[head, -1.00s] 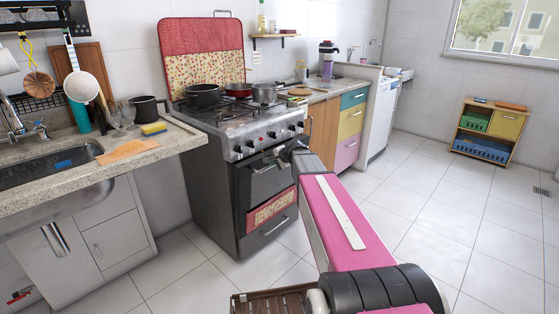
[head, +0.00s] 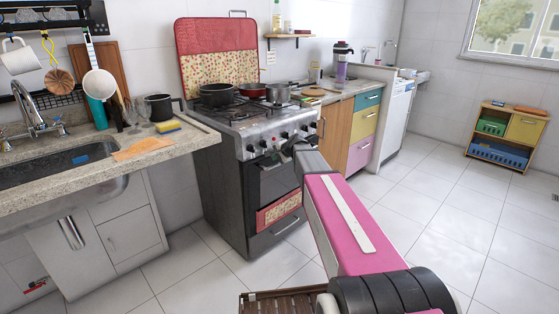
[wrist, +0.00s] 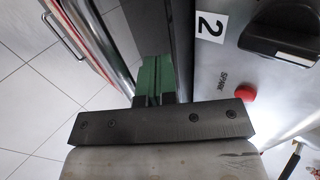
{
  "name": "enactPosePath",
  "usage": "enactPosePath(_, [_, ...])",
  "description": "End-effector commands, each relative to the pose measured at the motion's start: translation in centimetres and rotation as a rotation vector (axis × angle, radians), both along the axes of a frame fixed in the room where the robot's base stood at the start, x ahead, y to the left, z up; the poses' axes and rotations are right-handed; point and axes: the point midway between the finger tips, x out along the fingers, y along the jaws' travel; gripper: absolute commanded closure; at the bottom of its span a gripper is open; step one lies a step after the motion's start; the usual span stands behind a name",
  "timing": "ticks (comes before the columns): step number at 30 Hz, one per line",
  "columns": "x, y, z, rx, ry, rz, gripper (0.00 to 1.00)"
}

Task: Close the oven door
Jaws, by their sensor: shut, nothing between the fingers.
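The oven (head: 222,185) is the dark lower part of the stove, with its door (head: 279,178) facing right in the head view. The door stands upright or nearly so; I cannot tell whether it is fully flush. My gripper (head: 285,152) is at the top of the door, just below the knobs. In the wrist view my gripper's green fingers (wrist: 153,78) are together and empty, beside the dark strip between the door's metal rail (wrist: 107,40) and the knob panel (wrist: 225,70). The arm and gripper hide part of the door's right side, and contact is unclear.
Pots (head: 216,95) stand on the stove top under its raised, cloth-covered lid (head: 215,60). A patterned red cloth (head: 279,211) shows on the oven front. The stone sink counter (head: 190,143) is at left. Tiled floor (head: 420,205) is open at right.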

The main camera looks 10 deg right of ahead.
Motion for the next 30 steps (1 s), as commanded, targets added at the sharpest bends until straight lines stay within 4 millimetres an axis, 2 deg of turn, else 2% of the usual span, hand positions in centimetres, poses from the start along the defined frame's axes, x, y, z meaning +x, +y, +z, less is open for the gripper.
enactPosePath(2, [0.8, 0.5, 0.1, -0.001, 0.000, 0.001, 1.00])
enactPosePath(13, [0.5, 0.4, 0.1, -0.001, 0.000, -0.001, 1.00])
enactPosePath(17, [-0.5, 0.1, 0.1, -0.001, 0.000, -0.001, 1.00])
enactPosePath(22, [-2.9, -0.7, 0.1, 0.000, 0.000, 0.000, 1.00])
enactPosePath(30, [-5.8, -3.1, 4.5, -0.001, -0.002, 0.000, 1.00])
